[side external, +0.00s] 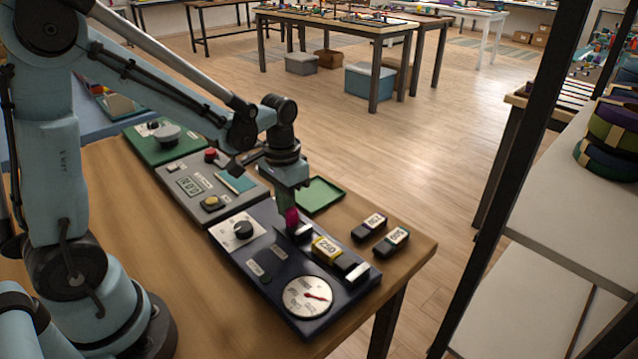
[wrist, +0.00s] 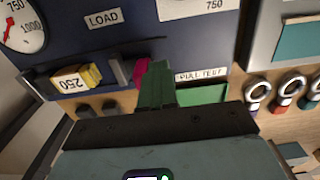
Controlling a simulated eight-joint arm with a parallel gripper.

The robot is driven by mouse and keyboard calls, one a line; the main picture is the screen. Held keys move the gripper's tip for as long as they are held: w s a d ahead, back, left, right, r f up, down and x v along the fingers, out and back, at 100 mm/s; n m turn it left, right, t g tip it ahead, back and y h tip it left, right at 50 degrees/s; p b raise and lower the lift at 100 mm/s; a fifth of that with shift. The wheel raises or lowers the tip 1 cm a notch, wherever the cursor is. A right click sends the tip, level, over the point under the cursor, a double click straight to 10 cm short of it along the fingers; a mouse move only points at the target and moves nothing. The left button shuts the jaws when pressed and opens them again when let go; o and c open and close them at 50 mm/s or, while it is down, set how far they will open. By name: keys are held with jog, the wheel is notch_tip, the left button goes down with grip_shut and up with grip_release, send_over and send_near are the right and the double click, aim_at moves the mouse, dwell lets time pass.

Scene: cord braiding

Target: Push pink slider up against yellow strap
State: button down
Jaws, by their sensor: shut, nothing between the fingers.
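The pink slider (wrist: 142,71) sits in the dark slot along the edge of the navy panel; it also shows in the side view (side external: 291,217). The yellow strap (wrist: 91,75) is on the block marked 250 (wrist: 68,83), left of the slider in the wrist view. In the side view the block (side external: 327,248) is nearer the dial. My gripper (wrist: 158,75) is shut and empty, its fingertips right beside the pink slider, on the side away from the strap. Whether they touch it I cannot tell.
The navy panel (side external: 250,262) carries a dial (side external: 308,296) and a black knob (side external: 243,230). Two loose weight blocks (side external: 369,227) (side external: 392,241) lie on the table beside it. A green tray (side external: 320,195) is behind my gripper. Several ringed pieces (wrist: 291,86) show at the wrist view's right.

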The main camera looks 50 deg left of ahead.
jog(key=shift+d, duration=2)
jog(key=shift+a, duration=0.6)
notch_tip(320, 180, up, 11)
jog(key=shift+s, duration=0.1)
dwell(0.4)
jog(key=t, duration=0.7)
send_near(298, 213)
jog(key=shift+s+d+r, duration=0.25)
jog(key=shift+s+r, duration=0.05)
jog(key=shift+r, duration=0.25)
jog(key=shift+s+d+r, duration=0.2)
jog(key=shift+s+r, duration=0.1)
jog(key=shift+r, duration=0.2)
